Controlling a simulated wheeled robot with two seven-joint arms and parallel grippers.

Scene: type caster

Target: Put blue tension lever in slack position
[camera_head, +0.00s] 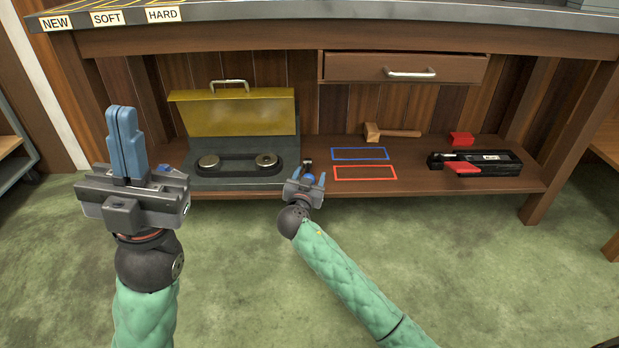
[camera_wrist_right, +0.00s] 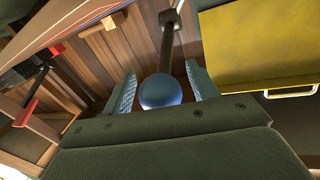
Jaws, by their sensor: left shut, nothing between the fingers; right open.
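The blue tension lever shows in the right wrist view as a blue ball knob (camera_wrist_right: 160,92) on a dark rod (camera_wrist_right: 168,40). In the head view the lever's blue knob (camera_head: 309,179) is small and partly hidden by my right gripper (camera_head: 309,174). My right gripper is open, with one finger on each side of the knob, as the right wrist view (camera_wrist_right: 160,75) also shows. The lever stands at the right front of a grey machine (camera_head: 235,183) with a belt around two rollers. My left gripper (camera_head: 122,110) is shut and empty, raised at the left.
The machine's yellow lid (camera_head: 235,116) is open. On the lower shelf (camera_head: 420,190) are a blue outline (camera_head: 360,154), a red outline (camera_head: 365,173), a wooden mallet (camera_head: 395,132), a red block (camera_head: 461,138) and a black-and-red tool (camera_head: 475,162).

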